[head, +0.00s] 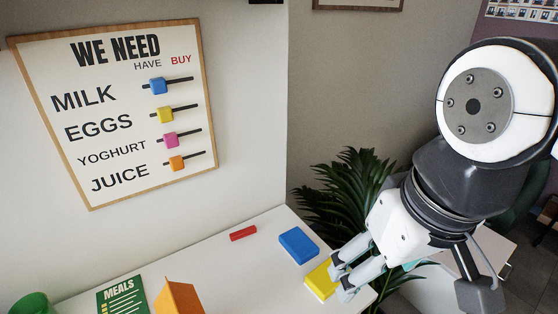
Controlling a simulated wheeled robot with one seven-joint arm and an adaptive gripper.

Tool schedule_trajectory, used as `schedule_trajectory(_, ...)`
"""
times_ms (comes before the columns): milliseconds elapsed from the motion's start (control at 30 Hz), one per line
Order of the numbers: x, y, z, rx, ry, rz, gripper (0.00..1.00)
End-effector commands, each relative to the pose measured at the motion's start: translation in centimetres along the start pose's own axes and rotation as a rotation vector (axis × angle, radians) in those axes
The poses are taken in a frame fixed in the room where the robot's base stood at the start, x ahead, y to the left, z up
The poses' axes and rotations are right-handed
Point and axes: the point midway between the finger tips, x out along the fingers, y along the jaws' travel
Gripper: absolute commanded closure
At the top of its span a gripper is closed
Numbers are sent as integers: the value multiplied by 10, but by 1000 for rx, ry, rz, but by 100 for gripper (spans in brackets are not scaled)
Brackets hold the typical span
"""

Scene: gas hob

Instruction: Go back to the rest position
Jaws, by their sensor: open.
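My gripper (340,278) is at the lower right of the head view, at the end of my arm. Its two fingers are apart and point down and left. They are over or beside a yellow block (320,283) near the right end of the white table. I cannot tell whether they touch it. Nothing shows held between the fingers.
A blue block (299,245) and a red piece (243,233) lie on the white table (225,272). A green meals card (122,297), an orange object (180,297) and a green round item (30,304) are at left. A slider board (120,110) hangs on the wall. A plant (345,200) stands behind.

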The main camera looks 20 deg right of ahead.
Motion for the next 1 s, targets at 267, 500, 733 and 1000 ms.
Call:
schedule_trajectory(267, -10, 0, -2, -2, 13, 1, 27)
schedule_trajectory(500, -58, 0, -12, -6, 94, 9, 27)
schedule_trajectory(733, -73, 1, -18, -9, 131, 13, 27)
schedule_trajectory(1000, -71, 1, -19, -9, 132, 13, 27)
